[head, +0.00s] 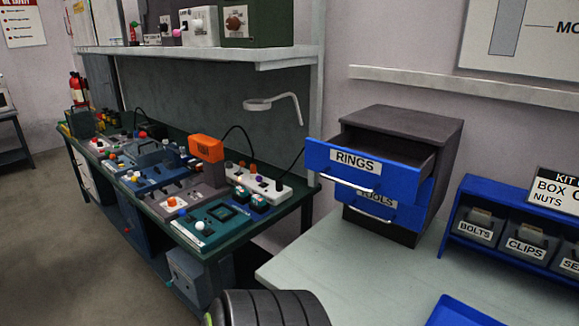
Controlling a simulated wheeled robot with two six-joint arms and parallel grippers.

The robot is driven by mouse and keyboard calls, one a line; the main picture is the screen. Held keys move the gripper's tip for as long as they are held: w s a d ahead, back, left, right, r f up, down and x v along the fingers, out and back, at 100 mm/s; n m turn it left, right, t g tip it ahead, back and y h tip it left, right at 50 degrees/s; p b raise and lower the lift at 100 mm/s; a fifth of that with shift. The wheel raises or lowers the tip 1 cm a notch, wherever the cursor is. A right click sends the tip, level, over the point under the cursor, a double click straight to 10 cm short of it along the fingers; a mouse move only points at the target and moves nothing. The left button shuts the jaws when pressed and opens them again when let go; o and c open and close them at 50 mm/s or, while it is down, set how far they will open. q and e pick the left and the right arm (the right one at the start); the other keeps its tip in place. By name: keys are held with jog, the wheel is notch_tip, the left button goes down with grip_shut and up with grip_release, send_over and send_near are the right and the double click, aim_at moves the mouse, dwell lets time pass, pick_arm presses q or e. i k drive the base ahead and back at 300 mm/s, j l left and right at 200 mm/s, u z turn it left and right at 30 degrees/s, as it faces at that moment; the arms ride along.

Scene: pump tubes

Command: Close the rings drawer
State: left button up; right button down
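The rings drawer (318,159) is the top blue drawer of a dark cabinet (425,124), with a white RINGS label and a silver handle (347,183). It is pulled well out, and part of its inside shows behind the front. The tools drawer (398,213) is below it, its label partly covered by the rings handle. It also seems to stand out somewhat, but how far is hard to tell. A dark ribbed part of my own arm shows at the bottom edge. Neither gripper's fingers are in view.
The cabinet stands on a pale table (330,262). A blue rack (458,237) with bins labelled BOLTS and CLIPS is to its right, and a blue tray (462,312) is at the front. A crowded green workbench (200,243) is at left. The tabletop before the cabinet is clear.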

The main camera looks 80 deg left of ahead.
aim_at(363, 160)
jog(key=u, duration=1.8)
